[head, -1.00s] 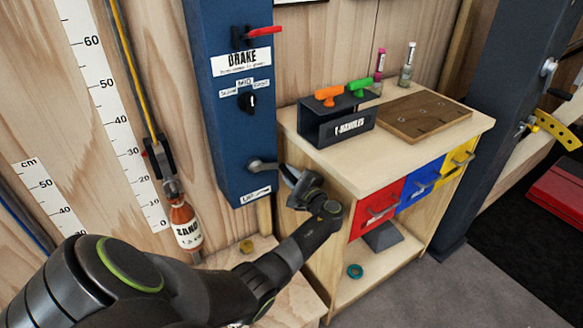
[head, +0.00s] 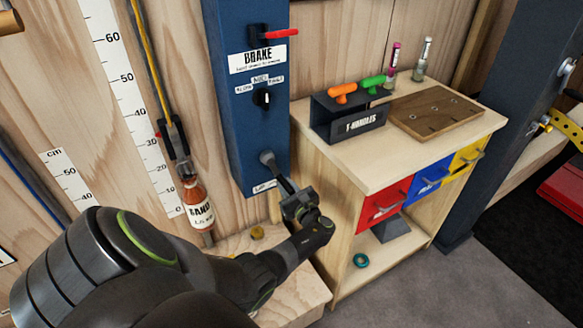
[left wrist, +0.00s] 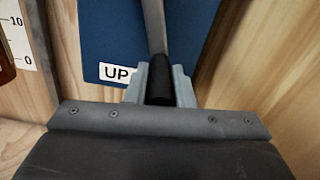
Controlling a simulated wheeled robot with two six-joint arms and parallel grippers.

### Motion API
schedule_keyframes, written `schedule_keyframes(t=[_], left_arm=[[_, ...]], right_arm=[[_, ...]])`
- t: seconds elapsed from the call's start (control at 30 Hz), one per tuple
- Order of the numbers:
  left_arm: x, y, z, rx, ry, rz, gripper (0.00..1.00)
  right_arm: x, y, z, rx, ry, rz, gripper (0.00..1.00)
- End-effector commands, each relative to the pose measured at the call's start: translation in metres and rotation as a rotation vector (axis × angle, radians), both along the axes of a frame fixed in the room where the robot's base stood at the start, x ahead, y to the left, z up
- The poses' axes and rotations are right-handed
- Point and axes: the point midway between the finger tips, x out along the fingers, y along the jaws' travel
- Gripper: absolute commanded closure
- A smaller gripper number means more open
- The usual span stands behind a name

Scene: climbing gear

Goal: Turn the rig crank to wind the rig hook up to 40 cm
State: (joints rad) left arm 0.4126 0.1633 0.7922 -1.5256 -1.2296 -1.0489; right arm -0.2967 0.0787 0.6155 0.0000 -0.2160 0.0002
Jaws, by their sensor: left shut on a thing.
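The rig crank (head: 279,174) is a grey arm on the lower part of the blue post, slanting down to the right from its hub. My left gripper (head: 296,201) is shut on the crank's end. In the left wrist view its fingers (left wrist: 160,86) close on a black grip (left wrist: 160,78) below the grey crank arm (left wrist: 154,28). The rig hook (head: 179,142) hangs on a yellow rope with a sand bottle (head: 198,207) below it. The hook hangs beside the white scale (head: 135,110), near its 30 mark. My right gripper is not in view.
The blue post (head: 223,85) carries a red brake lever (head: 280,34) and a black knob (head: 262,97). A wooden cabinet (head: 345,178) with coloured drawers stands right of the crank. A wooden ledge (head: 290,255) lies below the bottle.

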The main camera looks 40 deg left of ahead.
Motion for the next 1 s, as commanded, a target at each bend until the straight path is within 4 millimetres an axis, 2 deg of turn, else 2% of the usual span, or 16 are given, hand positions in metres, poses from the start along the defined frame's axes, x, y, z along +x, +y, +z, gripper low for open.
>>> schedule_keyframes(t=[0.03, 0.33, 0.87, 0.9, 1.0], left_arm=[[-0.0055, 0.0006, -0.0027, 0.005, 0.033, 0.003, 1.00], [-0.0139, 0.0037, -0.0063, 0.041, 0.133, 0.003, 1.00], [-0.0152, 0.0043, -0.0069, 0.046, 0.149, 0.003, 1.00], [-0.0151, 0.0043, -0.0069, 0.046, 0.149, 0.003, 0.74], [-0.0143, 0.0044, -0.0060, 0.047, 0.148, 0.002, 0.61]], right_arm=[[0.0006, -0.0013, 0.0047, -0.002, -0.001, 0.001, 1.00], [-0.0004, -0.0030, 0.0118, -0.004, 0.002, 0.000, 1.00], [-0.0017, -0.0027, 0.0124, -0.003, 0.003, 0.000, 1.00], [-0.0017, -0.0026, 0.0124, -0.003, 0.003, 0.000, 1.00], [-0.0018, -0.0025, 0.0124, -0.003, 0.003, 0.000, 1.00]])
